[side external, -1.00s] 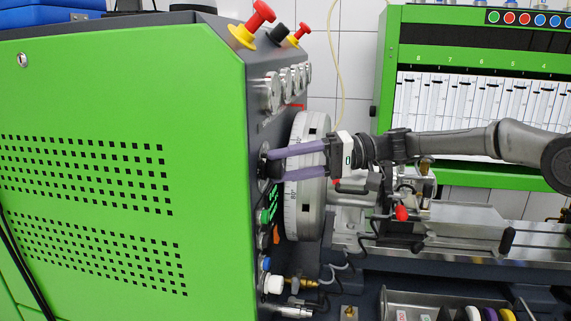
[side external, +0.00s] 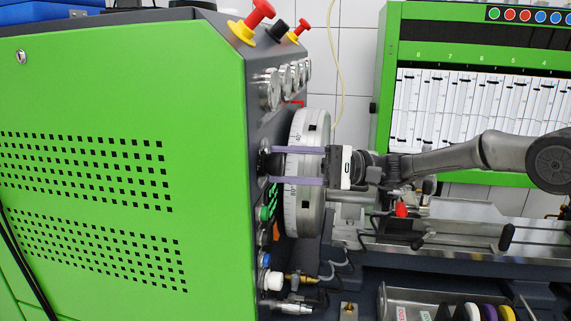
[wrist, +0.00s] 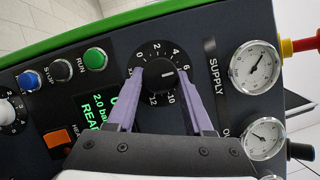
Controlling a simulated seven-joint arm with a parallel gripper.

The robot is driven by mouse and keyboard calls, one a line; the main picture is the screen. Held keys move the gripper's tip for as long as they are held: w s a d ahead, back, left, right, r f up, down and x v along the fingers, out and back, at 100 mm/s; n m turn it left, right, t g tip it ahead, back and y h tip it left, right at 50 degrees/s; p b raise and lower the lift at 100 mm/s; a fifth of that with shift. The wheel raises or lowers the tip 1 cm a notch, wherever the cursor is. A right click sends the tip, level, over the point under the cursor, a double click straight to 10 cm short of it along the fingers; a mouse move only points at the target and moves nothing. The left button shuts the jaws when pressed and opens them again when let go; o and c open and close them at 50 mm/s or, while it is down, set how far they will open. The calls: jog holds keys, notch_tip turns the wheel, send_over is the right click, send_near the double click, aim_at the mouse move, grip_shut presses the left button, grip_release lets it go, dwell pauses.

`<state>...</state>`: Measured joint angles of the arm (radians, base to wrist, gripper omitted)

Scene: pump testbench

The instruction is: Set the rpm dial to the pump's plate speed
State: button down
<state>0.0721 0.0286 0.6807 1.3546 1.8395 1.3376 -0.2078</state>
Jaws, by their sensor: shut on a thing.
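The rpm dial (wrist: 155,78) is a black round knob with a white pointer line, on a black scale numbered from 0 to 12. In the wrist view the pointer aims right, between the 6 and the 10; the right finger covers part of the scale there. My gripper (wrist: 162,72) has its two purple fingers closed on the knob's left and right sides. In the side view my gripper (side external: 272,166) reaches left to the knob on the panel. The pump's plate cannot be made out; my arm hides part of the bench behind it.
A green-lit display (wrist: 97,108) is partly covered by the left finger. RUN (wrist: 95,58) and STOP (wrist: 61,77) buttons sit to its upper left. Gauges (wrist: 254,67) stand right of the dial. A large graduated metal wheel (side external: 309,212) is close beside my fingers.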

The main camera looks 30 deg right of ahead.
dwell(0.4)
jog(key=shift+c, duration=1.4)
grip_release()
jog(key=v, duration=1.4)
jog(key=shift+a, duration=0.1)
